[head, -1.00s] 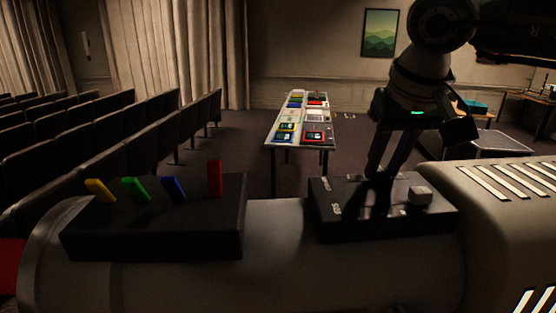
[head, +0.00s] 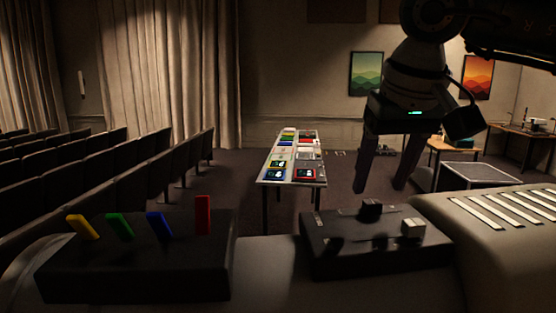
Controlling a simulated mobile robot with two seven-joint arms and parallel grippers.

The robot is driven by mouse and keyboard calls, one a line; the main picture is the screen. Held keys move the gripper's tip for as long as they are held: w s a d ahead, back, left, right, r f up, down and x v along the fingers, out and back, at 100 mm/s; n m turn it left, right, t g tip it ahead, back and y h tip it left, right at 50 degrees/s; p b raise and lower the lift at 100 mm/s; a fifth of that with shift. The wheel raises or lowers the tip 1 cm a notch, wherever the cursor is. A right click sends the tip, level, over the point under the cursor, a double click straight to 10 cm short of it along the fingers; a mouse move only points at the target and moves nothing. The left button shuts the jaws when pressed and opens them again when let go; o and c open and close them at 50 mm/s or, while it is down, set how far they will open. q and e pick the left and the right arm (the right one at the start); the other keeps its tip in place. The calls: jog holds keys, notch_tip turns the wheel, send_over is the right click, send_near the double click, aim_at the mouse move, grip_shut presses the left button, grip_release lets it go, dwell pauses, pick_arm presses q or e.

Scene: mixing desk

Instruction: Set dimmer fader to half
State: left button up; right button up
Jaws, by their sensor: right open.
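A black box (head: 330,264) stands at the right of the desk. It carries a dark knob (head: 371,210) near its far edge and a pale grey knob (head: 413,229) at its right. The frames do not show for sure which is the dimmer fader; marks on the box are too dim to read. My right gripper (head: 381,190) comes in from the top right, pointing down. Its fingers are apart and empty, above and seemingly clear of the dark knob. My left gripper is out of view.
A second black box (head: 130,262) on the left bears yellow (head: 82,227), green (head: 120,227), blue (head: 159,225) and red levers (head: 203,215). A ribbed beige casing (head: 485,255) lies right. A table with coloured items (head: 291,184) and seat rows (head: 90,190) stand beyond.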

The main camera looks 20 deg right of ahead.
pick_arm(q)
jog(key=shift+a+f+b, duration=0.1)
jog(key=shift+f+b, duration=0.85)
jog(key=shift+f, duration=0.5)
pick_arm(e)
jog(key=shift+v, duration=3)
